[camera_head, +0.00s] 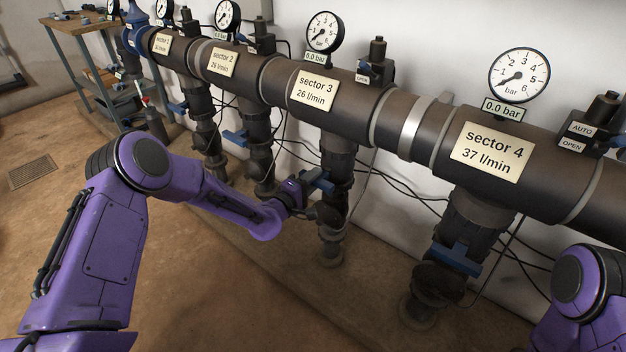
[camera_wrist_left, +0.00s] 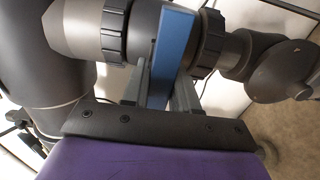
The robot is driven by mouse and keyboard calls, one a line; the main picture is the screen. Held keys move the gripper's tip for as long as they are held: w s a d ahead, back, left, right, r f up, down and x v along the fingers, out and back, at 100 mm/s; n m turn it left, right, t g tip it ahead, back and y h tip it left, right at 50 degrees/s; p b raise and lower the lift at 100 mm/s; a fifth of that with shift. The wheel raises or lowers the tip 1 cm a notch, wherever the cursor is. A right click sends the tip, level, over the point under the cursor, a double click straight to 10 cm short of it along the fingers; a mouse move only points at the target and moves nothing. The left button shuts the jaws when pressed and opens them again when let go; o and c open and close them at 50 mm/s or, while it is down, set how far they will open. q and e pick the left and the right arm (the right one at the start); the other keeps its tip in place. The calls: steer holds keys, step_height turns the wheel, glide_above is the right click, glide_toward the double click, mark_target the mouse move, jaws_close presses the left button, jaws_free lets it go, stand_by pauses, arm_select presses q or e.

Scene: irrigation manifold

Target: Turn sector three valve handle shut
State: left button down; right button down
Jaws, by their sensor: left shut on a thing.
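The sector three sign (camera_head: 315,91) reads 26 l/min on the thick horizontal pipe. Below it, the blue sector three valve handle (camera_head: 319,181) shows on the dark drop pipe. My left gripper (camera_head: 302,190) is at this handle, coming from the left. In the left wrist view, the blue handle (camera_wrist_left: 172,55) sits between the two grey fingers of the left gripper (camera_wrist_left: 160,92), which is shut on it. There the handle lies across the line of the valve body, between two ribbed collars. My right gripper is out of view.
The sector four handle (camera_head: 457,259) is at the right, and the sector two handle (camera_head: 235,138) is left of my gripper. Thin black cables (camera_head: 393,189) hang behind the pipes along the white wall. The brown floor (camera_head: 215,285) at front is clear.

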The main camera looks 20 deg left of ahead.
arm_select(q)
steer(key=c, duration=1)
jaws_free()
steer(key=shift+o, duration=0.2)
steer(key=shift+s, duration=0.1)
steer(key=p+v, duration=0.1)
steer(key=v, duration=0.9)
steer(key=shift+s, duration=0.25)
steer(key=shift+a, duration=0.1)
